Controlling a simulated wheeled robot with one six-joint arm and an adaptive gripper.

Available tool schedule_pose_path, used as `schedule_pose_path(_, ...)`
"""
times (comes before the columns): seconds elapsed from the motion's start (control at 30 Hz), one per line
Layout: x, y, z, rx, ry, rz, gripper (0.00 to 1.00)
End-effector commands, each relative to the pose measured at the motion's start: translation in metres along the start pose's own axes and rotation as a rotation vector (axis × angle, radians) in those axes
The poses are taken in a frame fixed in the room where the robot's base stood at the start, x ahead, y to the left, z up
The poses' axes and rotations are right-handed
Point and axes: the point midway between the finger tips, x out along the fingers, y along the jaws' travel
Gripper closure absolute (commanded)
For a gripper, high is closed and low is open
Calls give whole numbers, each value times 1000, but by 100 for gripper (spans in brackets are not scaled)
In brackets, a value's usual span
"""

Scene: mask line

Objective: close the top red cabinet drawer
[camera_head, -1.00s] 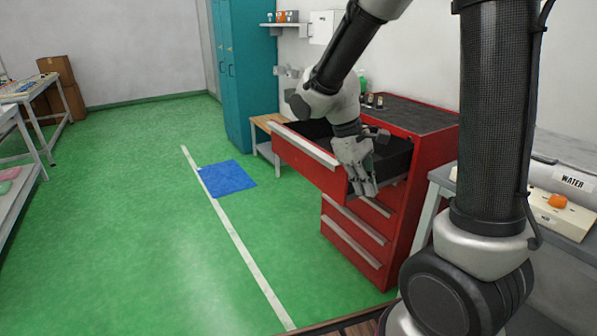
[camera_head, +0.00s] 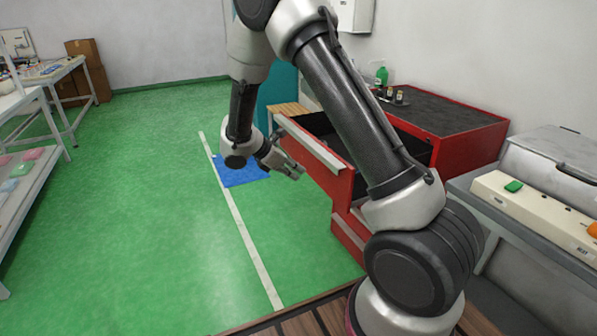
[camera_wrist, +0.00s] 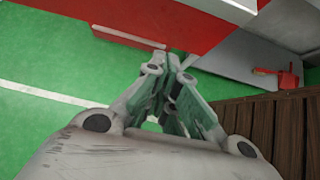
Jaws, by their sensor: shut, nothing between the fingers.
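The red cabinet (camera_head: 470,145) stands right of centre in the head view, with a dark top. Its top drawer (camera_head: 318,150) is pulled open, with a light handle strip along its front. My gripper (camera_head: 300,173) is in front of the drawer, on its outer side, with the fingers shut and empty. A small gap seems to separate the fingertips from the drawer front; I cannot tell exactly how far. My arm hides part of the drawer and cabinet. In the wrist view, my gripper (camera_wrist: 172,75) is in front of red cabinet panels (camera_wrist: 190,22).
A blue mat (camera_head: 243,177) lies on the green floor beyond my gripper. A side table (camera_head: 490,205) with a cream control box (camera_head: 535,205) stands right of the cabinet. Small bottles (camera_head: 390,95) stand on the cabinet.

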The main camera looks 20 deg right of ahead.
Motion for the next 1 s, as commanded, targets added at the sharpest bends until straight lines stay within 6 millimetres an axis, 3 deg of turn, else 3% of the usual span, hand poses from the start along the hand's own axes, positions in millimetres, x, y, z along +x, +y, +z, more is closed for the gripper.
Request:
schedule_pose_path(0.2,49,-2,0,0,0,-6,100)
schedule_pose_path(0.4,84,-2,7,5,0,-5,100)
schedule_pose_path(0.63,102,-1,25,3,1,-2,100)
schedule_pose_path(1.0,105,-1,28,2,1,-2,100)
